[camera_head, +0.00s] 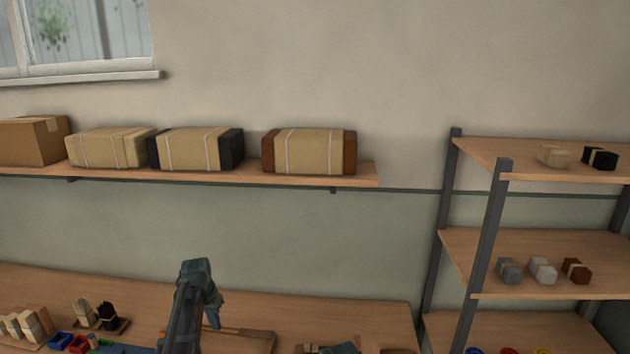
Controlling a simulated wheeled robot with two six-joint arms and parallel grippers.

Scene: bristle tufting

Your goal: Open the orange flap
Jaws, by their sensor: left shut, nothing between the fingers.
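I cannot make out an orange flap in the head view. My left gripper (213,322) is low in the picture, left of centre, over the workbench. It points down and is shut, with nothing seen in it. My dark left arm rises beside it and hides part of the bench. A dark blue-grey shape at the bottom edge, right of the left gripper, may be part of my right gripper, but it is cut off.
A wall shelf (370,181) carries several wrapped bundles and a cardboard box (32,141). The workbench (130,290) below holds bristle bundles (107,316), blue trays (60,341) and a flat wooden piece (255,333). A rack (494,220) with small blocks stands right.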

